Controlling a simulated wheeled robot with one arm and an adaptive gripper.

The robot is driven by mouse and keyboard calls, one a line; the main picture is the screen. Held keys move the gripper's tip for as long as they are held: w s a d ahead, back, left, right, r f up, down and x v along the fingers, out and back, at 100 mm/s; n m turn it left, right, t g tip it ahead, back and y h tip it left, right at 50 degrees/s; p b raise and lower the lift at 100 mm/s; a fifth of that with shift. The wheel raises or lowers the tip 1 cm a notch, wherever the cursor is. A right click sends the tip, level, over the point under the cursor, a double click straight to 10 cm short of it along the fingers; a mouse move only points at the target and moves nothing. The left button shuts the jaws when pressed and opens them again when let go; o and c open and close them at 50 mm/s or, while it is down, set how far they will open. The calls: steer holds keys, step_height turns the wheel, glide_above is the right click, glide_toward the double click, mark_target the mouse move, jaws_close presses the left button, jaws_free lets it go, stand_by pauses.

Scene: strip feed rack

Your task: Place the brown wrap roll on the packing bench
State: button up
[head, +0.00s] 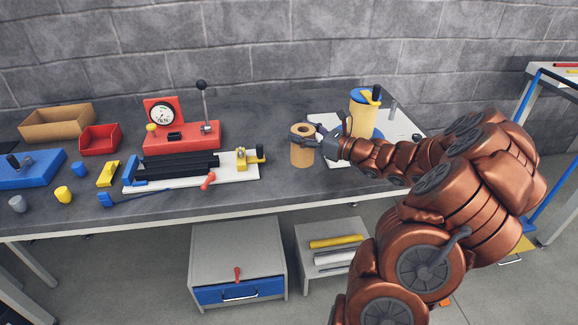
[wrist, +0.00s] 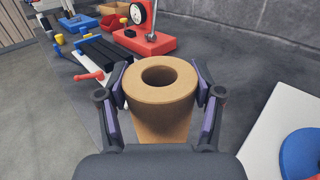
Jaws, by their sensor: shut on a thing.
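The brown wrap roll (head: 302,148) is a tan cylinder with a hole in its top end. It stands upright at the right part of the grey packing bench (head: 262,190). My gripper (head: 306,142) reaches it from the right and is shut on it. In the wrist view the roll (wrist: 160,90) sits between the two fingers of my gripper (wrist: 162,105), with a pad against each side. Whether the roll's lower end touches the bench top cannot be told.
Left of the roll is a white-based fixture (head: 190,180) with black rails and a red handle. Behind it is a red gauge press (head: 182,128). Right of the roll, a white plate holds a yellow and blue cylinder (head: 362,115). Bare bench lies in front of the roll.

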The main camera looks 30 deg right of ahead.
steer(key=s+d+m+t+h+b, duration=0.1)
steer(key=s+d+m+h+b, duration=0.1)
steer(key=s+d, duration=0.25)
steer(key=w+f, duration=0.2)
steer(key=w, duration=0.6)
steer(key=w+a+f+h+p, duration=0.1)
steer(key=w+f, duration=0.2)
steer(key=w, duration=0.5)
steer(key=shift+a+f, duration=0.25)
steer(key=shift+a, duration=0.05)
steer(key=shift+f, duration=0.15)
steer(key=o, duration=1.3)
